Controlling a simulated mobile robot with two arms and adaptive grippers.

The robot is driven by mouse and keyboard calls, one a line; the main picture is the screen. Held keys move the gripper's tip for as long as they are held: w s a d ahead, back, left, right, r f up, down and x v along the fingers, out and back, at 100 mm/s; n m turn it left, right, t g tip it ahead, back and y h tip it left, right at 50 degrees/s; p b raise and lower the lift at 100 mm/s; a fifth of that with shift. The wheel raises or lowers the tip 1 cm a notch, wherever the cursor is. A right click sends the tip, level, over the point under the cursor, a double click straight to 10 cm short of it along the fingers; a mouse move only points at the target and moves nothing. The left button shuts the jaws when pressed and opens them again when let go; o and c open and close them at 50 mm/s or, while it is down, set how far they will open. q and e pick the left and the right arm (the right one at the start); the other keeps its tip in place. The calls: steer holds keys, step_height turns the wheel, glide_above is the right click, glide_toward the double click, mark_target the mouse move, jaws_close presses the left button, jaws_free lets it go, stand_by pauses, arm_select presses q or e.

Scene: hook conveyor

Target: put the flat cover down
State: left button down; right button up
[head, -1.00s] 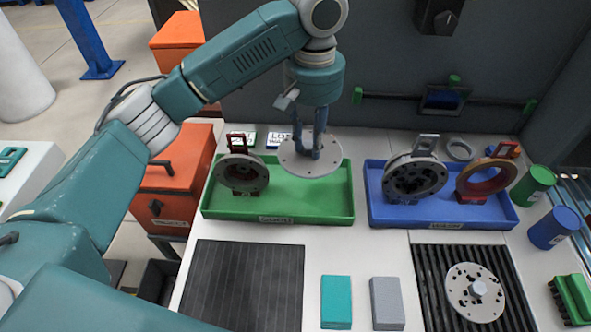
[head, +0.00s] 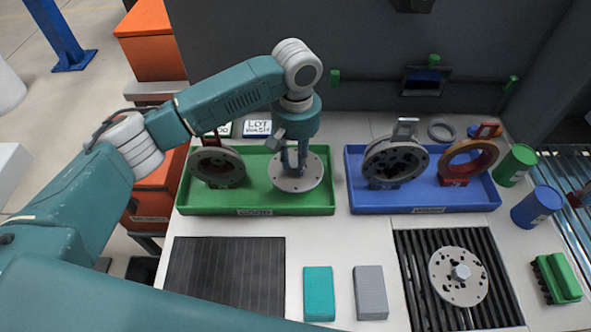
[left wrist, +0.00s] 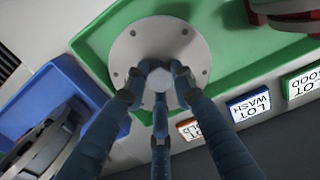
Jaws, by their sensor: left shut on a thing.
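My left gripper (head: 296,168) is shut on the knob at the middle of the flat cover (head: 314,178), a round grey disc with small holes near its rim. The gripper points down and the cover lies level within the right half of the green tray (head: 215,204). In the left wrist view the fingers (left wrist: 158,85) close round the knob of the cover (left wrist: 190,45), with green tray around it. I cannot tell whether the cover touches the tray floor. My right gripper is not in view.
A grey flanged ring part (head: 217,167) stands in the green tray's left half. The blue tray (head: 420,201) holds a grey housing (head: 392,163) and a brown ring (head: 468,162). A spotted disc (head: 458,275) lies on a ribbed mat. The dark mat (head: 225,275) is empty.

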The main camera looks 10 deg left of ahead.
mark_target(296, 163)
arm_select(q)
steer(key=shift+f, duration=0.2)
step_height(296, 163, down, 3)
steer(key=shift+f, duration=0.7)
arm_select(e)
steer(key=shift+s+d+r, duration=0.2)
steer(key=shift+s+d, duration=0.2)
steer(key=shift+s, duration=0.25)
arm_select(q)
steer(key=c, duration=1.4)
jaws_free()
steer(key=shift+f, duration=0.1)
steer(key=shift+c, duration=0.2)
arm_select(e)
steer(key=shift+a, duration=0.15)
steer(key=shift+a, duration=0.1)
